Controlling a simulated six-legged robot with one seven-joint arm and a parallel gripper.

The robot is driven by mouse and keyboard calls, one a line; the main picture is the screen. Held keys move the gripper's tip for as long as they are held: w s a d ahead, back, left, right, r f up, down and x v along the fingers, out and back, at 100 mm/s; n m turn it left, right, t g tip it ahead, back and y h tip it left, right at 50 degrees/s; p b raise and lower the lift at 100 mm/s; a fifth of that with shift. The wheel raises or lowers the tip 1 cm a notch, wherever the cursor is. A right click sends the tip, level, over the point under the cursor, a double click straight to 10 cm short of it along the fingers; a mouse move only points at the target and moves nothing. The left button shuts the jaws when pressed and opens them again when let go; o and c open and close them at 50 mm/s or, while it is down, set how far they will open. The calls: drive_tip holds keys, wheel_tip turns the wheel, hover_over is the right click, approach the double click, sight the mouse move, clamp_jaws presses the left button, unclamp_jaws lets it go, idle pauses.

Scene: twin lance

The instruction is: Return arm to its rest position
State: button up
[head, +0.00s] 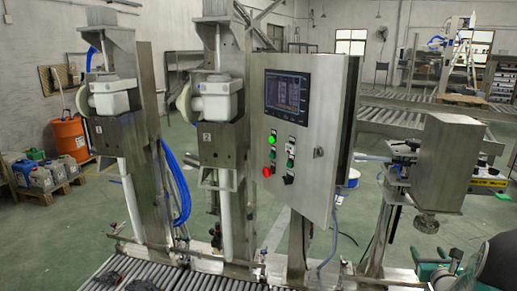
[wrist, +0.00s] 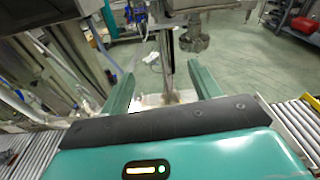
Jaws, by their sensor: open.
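My gripper (wrist: 163,84) shows in the wrist view with its two teal fingers spread wide apart. Nothing is held between them. Beyond the fingers I see a thin upright metal post and a pale base plate on the floor. In the head view, teal and dark parts of my arm show at the lower right corner, low beside the metal box on its stand. The fingertips cannot be made out clearly there.
A steel control cabinet (head: 302,133) with a screen and buttons stands in the middle. Two filling columns (head: 108,130) (head: 213,140) stand left of it. A steel box (head: 443,163) is near my arm. A roller conveyor (head: 150,278) runs along the front. Open green floor lies behind.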

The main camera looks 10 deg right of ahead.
drive_tip(key=s+a+r+n+g+y, duration=0.1)
drive_tip(key=a+r+n+y, duration=0.4)
drive_tip(key=a, duration=0.6)
drive_tip(key=a+r+n+g+y, duration=0.2)
drive_tip(key=a+n+y, duration=0.2)
drive_tip(key=a+n, duration=0.55)
drive_tip(key=s+a+r+n+g+y, duration=0.1)
drive_tip(key=a+r+n+y, duration=0.35)
drive_tip(key=a, duration=0.75)
drive_tip(key=s+a+n+g+h, duration=0.2)
drive_tip(key=s+a+n+g, duration=0.3)
drive_tip(key=s+a+n, duration=0.55)
drive_tip(key=s+d+n+g+h, duration=0.1)
drive_tip(key=s+d+n+h, duration=0.1)
drive_tip(key=s+n+h, duration=0.4)
drive_tip(key=s+n, duration=0.3)
drive_tip(key=s, duration=0.3)
drive_tip(key=shift+s, duration=0.1)
drive_tip(key=c, duration=0.6)
drive_tip(key=shift+d, duration=0.1)
